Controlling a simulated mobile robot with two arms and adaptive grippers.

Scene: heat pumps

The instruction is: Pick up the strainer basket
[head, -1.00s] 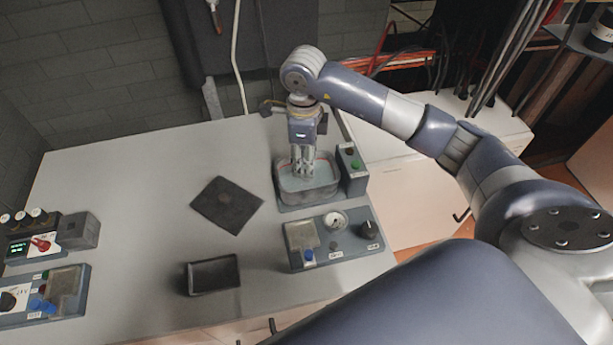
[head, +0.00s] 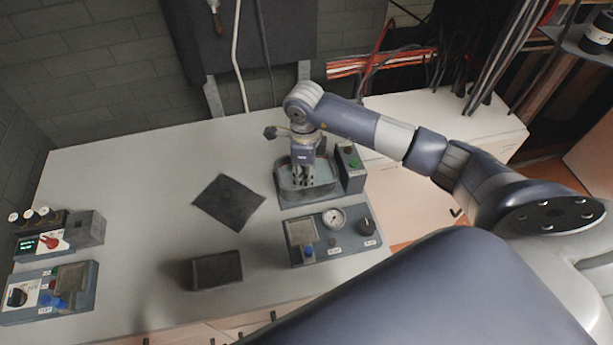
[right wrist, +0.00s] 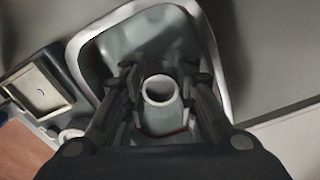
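My right gripper (head: 303,182) points straight down into a grey open basin (head: 281,190) at the back right of the table. In the right wrist view, my right gripper's fingers (right wrist: 160,85) stand on either side of a pale, hollow, round-topped piece (right wrist: 160,88), which may be the strainer basket. The fingers are very near its sides; whether they touch it is unclear. The basin's pale rim (right wrist: 76,48) surrounds the fingers. The lower part of the round piece is hidden. My left gripper is not in view.
A control box with a green button (head: 350,170) adjoins the basin's right side. A gauge panel (head: 345,245) lies in front. A dark mat (head: 229,203) and a black box-like tray (head: 217,270) lie to the left. More control units (head: 60,290) stand at far left.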

